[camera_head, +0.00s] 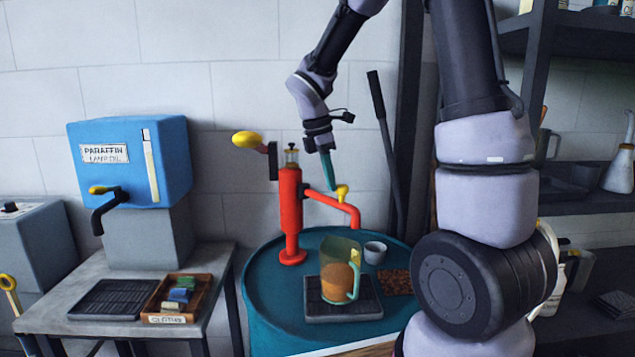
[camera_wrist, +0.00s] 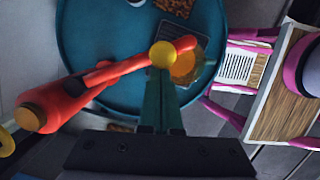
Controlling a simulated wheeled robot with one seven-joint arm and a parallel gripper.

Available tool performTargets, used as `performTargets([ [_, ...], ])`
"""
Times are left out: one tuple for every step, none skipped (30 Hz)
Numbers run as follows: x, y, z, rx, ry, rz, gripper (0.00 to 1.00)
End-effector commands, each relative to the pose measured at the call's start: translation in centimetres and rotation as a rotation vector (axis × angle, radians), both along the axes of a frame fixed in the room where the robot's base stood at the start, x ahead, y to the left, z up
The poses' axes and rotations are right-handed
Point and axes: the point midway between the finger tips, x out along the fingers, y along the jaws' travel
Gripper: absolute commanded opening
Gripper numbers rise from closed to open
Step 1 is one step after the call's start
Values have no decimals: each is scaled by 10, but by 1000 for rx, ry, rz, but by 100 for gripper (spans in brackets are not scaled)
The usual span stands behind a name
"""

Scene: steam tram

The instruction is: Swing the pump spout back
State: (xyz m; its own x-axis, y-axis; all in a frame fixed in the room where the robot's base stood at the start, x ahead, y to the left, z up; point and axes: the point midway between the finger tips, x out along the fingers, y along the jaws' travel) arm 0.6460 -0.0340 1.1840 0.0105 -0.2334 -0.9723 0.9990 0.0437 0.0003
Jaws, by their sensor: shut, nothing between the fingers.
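The red pump (camera_head: 290,215) stands on a round teal drum. Its red spout (camera_head: 335,203) reaches to the right, over a jug (camera_head: 340,270) holding something orange. A yellow knob (camera_head: 342,192) sits on top of the spout. My gripper (camera_head: 331,182) comes down from above with its teal fingers close beside the knob. In the wrist view the shut fingers (camera_wrist: 162,80) point at the yellow knob (camera_wrist: 163,54), which shows just past their tips. The red spout (camera_wrist: 120,68) runs from lower left to upper right there. I cannot tell whether fingers and knob touch.
The teal drum top (camera_head: 265,290) also carries a small grey cup (camera_head: 375,252) and a brown mat (camera_head: 396,281). A blue paraffin tank (camera_head: 130,160) and a wooden tray (camera_head: 178,298) stand on the left bench. Dark shelves (camera_head: 580,215) are at the right.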

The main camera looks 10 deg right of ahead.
Motion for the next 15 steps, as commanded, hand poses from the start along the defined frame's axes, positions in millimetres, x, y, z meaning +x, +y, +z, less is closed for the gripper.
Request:
performTargets([
  [2,-7,0,0,-1,36,0],
  [3,-11,0,0,0,64,0],
  [5,-16,0,0,1,102,0],
  [6,-20,0,0,0,132,0],
  [8,-24,0,0,1,158,0],
  [10,-28,0,0,0,197,0],
  [12,-32,0,0,0,226,0],
  [14,-36,0,0,0,253,0],
  [17,-40,0,0,-1,292,0],
  [19,-43,0,0,0,320,0],
  [22,-47,0,0,0,349,0],
  [25,-51,0,0,-1,387,0],
  [28,-54,0,1,0,415,0],
  [30,-57,0,0,1,443,0],
  [34,-60,0,0,-1,480,0],
])
